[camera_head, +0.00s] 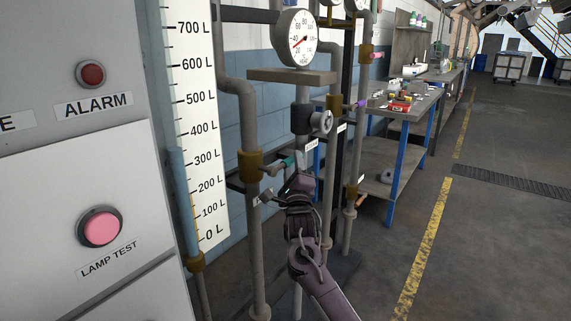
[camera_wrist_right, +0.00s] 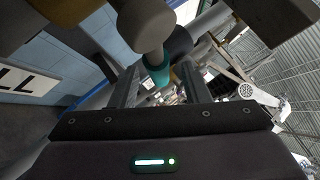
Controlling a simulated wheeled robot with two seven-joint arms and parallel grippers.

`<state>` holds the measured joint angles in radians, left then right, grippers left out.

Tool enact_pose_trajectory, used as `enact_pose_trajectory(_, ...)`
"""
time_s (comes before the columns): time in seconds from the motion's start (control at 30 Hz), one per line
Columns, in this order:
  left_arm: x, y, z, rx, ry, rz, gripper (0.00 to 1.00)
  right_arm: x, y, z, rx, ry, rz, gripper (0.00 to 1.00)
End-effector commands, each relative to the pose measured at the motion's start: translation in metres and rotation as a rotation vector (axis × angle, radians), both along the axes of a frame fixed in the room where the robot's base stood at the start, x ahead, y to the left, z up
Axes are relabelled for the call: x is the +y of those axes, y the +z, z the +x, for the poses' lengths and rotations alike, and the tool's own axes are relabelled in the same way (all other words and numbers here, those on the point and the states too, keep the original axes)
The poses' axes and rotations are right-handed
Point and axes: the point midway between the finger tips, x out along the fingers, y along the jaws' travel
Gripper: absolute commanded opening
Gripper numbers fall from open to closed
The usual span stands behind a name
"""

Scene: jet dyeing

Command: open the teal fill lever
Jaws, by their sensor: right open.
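The teal fill lever (camera_head: 289,161) sticks out to the right from a brass valve (camera_head: 250,165) on a grey vertical pipe. In the right wrist view the teal end of the lever (camera_wrist_right: 157,72) lies between the two fingers, with its pale stem above it. My right gripper (camera_head: 298,184) is just below and in front of the lever, reaching up from the bottom of the head view. Its fingers (camera_wrist_right: 157,87) are apart on either side of the teal part. Whether either finger touches it, I cannot tell. My left gripper is not in view.
A pressure gauge (camera_head: 295,38) and a dark valve with a round knob (camera_head: 321,121) are above the lever. More pipes stand close behind and right. A grey control panel (camera_head: 75,190) and level scale (camera_head: 195,100) are on the left. The floor (camera_head: 490,240) at right is clear.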

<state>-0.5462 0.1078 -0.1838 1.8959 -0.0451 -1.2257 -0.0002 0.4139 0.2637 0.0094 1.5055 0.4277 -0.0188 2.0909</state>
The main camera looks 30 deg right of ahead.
Motion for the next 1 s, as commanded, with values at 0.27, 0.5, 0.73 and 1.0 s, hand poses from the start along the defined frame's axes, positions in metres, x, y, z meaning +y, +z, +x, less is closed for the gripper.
enact_pose_trajectory(0.27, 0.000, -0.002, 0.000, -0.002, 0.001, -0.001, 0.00, -0.011, 0.009, 0.021, 0.003, 0.000, -0.001, 0.42)
enact_pose_trajectory(0.5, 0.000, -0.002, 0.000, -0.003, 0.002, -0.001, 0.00, -0.011, 0.010, 0.022, 0.002, 0.000, 0.000, 0.42)
enact_pose_trajectory(0.73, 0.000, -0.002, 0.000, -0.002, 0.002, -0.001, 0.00, -0.011, 0.009, 0.022, 0.003, 0.000, -0.001, 0.15)
enact_pose_trajectory(1.0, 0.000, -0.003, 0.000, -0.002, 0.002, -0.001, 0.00, -0.011, 0.009, 0.022, 0.003, 0.000, -0.001, 0.00)
